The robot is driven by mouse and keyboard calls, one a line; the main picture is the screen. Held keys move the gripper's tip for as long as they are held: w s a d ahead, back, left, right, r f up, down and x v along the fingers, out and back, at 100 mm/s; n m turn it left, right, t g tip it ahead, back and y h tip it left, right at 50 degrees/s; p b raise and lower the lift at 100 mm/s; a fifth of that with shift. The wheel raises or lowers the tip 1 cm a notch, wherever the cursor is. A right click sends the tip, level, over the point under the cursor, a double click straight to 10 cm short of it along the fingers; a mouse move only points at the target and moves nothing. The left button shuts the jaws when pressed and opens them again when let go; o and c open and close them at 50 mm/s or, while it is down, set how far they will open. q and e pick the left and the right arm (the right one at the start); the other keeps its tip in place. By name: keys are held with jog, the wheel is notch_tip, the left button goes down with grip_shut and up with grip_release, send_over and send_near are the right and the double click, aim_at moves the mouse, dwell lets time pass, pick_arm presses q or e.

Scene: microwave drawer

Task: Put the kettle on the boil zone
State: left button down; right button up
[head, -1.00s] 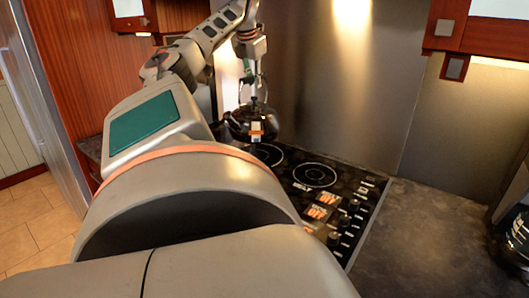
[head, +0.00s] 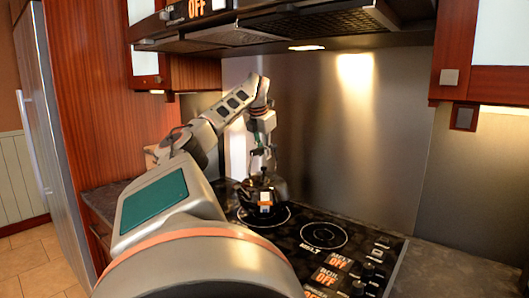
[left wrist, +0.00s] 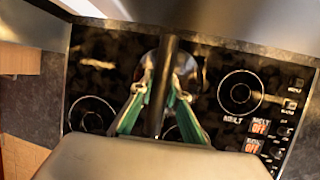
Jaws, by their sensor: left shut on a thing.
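The dark, glossy kettle (head: 255,187) hangs or stands at the rear-left ring (head: 281,218) of the black hob; I cannot tell whether its base touches the glass. My left gripper (head: 262,153) is above it, shut on its handle. In the left wrist view the gripper's green-lined fingers (left wrist: 163,82) close on the dark handle (left wrist: 167,58), which hides much of the kettle. The rear-right ring (head: 323,236) is bare and marked MELT. My right gripper is out of view.
Knobs and orange OFF displays (head: 338,261) line the hob's right side. A range hood (head: 290,25) hangs above, with a steel wall (head: 340,140) behind. Wood cabinets flank both sides. The dark counter (head: 450,270) at right is clear.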

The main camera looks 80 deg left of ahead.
aim_at(263, 167)
pick_arm(q)
jog(key=shift+f+b, duration=0.95)
jog(key=shift+f, duration=0.25)
jog(key=shift+a+f+b, duration=0.1)
jog(key=shift+f+b, duration=0.25)
jog(key=shift+f, duration=0.2)
jog(key=c, duration=2)
grip_release()
jog(key=shift+d, duration=0.2)
jog(key=shift+o, duration=0.2)
jog(key=shift+f, duration=0.1)
